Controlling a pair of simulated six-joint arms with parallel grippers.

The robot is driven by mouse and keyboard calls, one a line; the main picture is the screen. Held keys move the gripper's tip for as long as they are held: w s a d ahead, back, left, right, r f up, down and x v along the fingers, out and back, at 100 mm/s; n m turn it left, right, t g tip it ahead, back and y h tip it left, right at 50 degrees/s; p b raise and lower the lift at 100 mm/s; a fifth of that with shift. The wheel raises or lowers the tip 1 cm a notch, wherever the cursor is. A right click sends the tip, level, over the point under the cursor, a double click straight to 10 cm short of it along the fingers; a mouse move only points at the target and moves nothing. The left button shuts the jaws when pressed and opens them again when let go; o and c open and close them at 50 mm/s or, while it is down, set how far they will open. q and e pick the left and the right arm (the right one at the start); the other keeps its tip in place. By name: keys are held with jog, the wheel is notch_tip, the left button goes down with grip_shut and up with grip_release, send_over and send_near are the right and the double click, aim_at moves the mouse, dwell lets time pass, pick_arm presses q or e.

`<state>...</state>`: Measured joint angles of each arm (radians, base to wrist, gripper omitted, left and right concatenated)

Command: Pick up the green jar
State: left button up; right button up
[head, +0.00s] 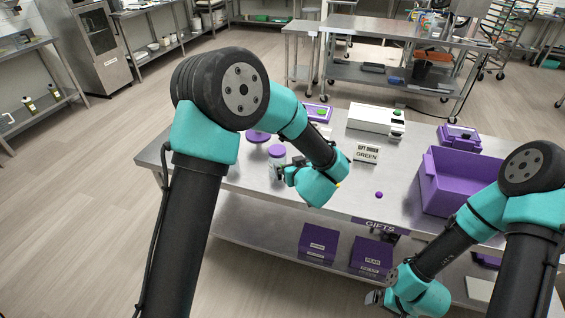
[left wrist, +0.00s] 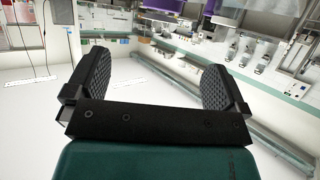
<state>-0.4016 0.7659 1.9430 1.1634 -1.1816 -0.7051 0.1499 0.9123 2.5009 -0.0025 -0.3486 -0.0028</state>
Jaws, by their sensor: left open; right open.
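A clear jar with a purple lid (head: 277,151) stands on the steel table, right beside my left gripper (head: 281,173). The gripper partly hides its body, and I cannot make out the colour of its contents.
A sign reading GREEN (head: 367,154) stands on the steel table (head: 335,190). A small purple ball (head: 379,195) lies near the front edge. A white machine (head: 375,120) stands at the back, and a purple bin (head: 455,182) at the right. Purple boxes (head: 318,244) sit on the lower shelf.

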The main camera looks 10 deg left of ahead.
aim_at(278, 151)
pick_arm(q)
jog(key=shift+w+a, duration=0.1)
jog(key=x, duration=1.2)
jog(key=shift+f, duration=0.15)
jog(key=shift+x, duration=2.6)
jog(key=shift+a, duration=0.2)
jog(key=shift+c, duration=0.3)
jog(key=c, duration=1.1)
